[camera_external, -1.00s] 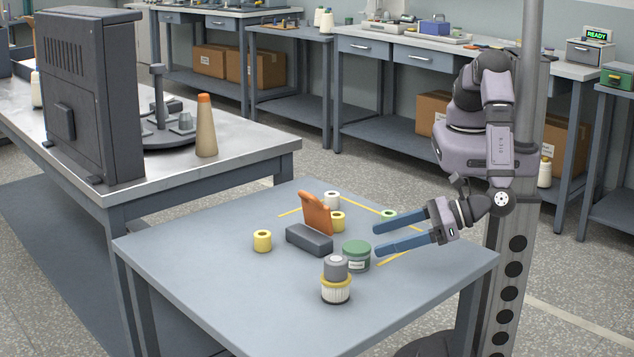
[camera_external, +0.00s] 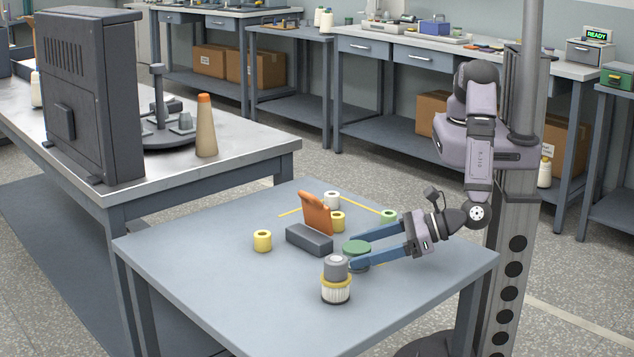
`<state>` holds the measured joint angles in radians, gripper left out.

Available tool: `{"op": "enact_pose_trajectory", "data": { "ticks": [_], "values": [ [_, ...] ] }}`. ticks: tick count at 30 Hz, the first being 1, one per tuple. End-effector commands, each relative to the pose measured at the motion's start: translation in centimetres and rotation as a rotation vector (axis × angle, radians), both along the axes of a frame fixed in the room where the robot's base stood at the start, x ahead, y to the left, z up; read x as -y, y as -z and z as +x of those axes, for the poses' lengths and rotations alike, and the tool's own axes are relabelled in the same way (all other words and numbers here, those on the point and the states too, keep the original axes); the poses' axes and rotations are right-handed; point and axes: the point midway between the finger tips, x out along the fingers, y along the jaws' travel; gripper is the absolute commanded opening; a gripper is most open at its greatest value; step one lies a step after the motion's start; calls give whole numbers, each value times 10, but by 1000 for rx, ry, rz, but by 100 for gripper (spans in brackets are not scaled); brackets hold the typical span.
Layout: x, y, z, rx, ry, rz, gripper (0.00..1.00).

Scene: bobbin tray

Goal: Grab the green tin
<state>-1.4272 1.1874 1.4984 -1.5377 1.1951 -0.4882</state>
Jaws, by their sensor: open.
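The green tin (camera_external: 357,247) stands upright on the grey-blue table, its green lid showing. My gripper (camera_external: 361,250) is low at the tin, coming from the right with its blue fingers open. One finger passes on the far side of the tin and the other crosses in front of it, hiding much of its body. I cannot tell whether either finger touches the tin.
A white-and-yellow filter-like part with a grey cap (camera_external: 335,280) stands just in front of the tin. A dark grey block (camera_external: 309,239) and an orange bracket (camera_external: 317,214) are to the left. Yellow (camera_external: 262,240), white (camera_external: 332,200) and green (camera_external: 389,216) bobbins stand around. The table's front left is clear.

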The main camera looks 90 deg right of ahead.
Motion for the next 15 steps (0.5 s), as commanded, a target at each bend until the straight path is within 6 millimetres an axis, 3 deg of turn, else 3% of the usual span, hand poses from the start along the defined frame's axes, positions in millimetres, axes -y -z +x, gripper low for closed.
{"op": "enact_pose_trajectory", "data": {
  "ticks": [5,13,14,15],
  "values": [
    [0,5,15,0,0,0,70],
    [-1,6,18,0,-1,0,70],
    [-1,6,18,0,-1,0,68],
    [-1,6,18,0,-1,0,58]
  ]
}}
